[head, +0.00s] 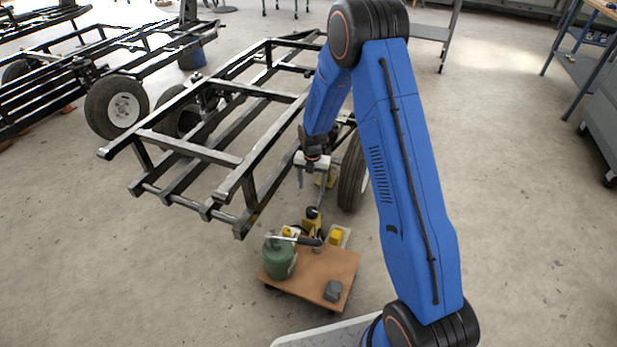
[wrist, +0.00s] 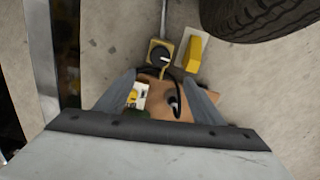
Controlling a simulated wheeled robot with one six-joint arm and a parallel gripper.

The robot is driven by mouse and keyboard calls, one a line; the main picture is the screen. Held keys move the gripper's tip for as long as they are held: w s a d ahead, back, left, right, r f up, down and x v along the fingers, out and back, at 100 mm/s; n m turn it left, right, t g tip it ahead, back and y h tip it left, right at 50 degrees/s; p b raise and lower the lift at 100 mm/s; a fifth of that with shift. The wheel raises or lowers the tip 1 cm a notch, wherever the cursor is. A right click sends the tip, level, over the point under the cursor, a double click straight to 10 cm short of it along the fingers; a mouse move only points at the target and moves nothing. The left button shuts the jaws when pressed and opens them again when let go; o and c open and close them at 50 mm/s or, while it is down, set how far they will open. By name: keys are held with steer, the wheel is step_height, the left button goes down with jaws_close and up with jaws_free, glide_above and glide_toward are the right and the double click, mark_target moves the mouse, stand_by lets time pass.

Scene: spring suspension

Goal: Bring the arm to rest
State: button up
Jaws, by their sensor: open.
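My blue arm (head: 400,160) rises from the lower right, bends at the top and reaches down toward the trailer frame. My gripper (head: 312,178) hangs beside the frame's right side, above the floor between the frame and a wheel. In the wrist view my gripper (wrist: 172,88) has its two fingers spread, with nothing held between them. Below and beyond the fingers are a yellow device (wrist: 160,55) with a dark round top and a yellow block (wrist: 193,52) on a pale plate.
The black trailer frame (head: 190,152) stands left of my gripper, with a tyre (head: 352,175) to its right. A wooden dolly (head: 310,272) carries a green canister (head: 279,258), a grey block (head: 333,291) and tools. Open floor lies on the right.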

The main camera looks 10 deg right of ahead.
steer(key=s+d+r+m+t, duration=0.1)
steer(key=s+r+m, duration=0.35)
steer(key=r, duration=0.55)
steer(key=s+d+r+m, duration=0.2)
steer(key=s+r+m, duration=0.25)
steer(key=r, duration=0.55)
steer(key=s+d+r+m+t, duration=0.1)
steer(key=s+r+m, duration=0.4)
steer(key=r, duration=0.5)
steer(key=s+d+r+m+t, duration=0.1)
steer(key=s+r+m, duration=0.2)
steer(key=s, duration=0.6)
steer(key=s+d+r+m+t, duration=0.1)
steer(key=s+r+m, duration=0.2)
steer(key=s+m, duration=0.4)
steer(key=s+d+r+m, duration=0.1)
steer(key=s+r+m, duration=0.3)
steer(key=s, duration=0.9)
steer(key=shift+s+m+t, duration=0.2)
steer(key=shift+m+t, duration=0.2)
steer(key=shift+m, duration=0.6)
